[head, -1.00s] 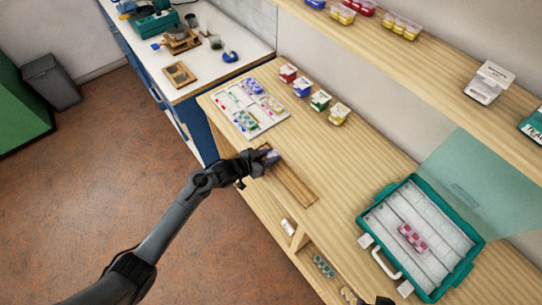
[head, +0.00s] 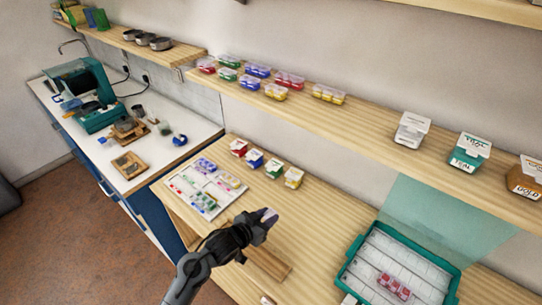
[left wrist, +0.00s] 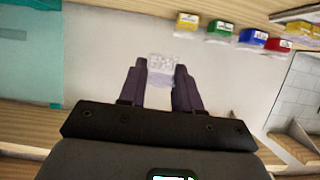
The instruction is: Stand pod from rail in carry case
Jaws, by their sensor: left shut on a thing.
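My left gripper (head: 263,222) is shut on a small pale, see-through pod (head: 270,215) and holds it above the wooden rail (head: 266,262). In the left wrist view the pod (left wrist: 163,68) sits between the two dark fingertips (left wrist: 161,76); its contents are hard to make out. The teal carry case (head: 351,274) lies open at the lower right, its clear teal lid raised behind it. A pod with red contents (head: 394,286) is inside the case's pale, ridged interior. My right gripper is not in view.
A white bead tray (head: 222,208) and several small coloured boxes (head: 256,160) stand left and behind the gripper. A wooden shelf (head: 360,125) with tubs and cartons runs along the wall above. Bare bench lies between the rail and the case.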

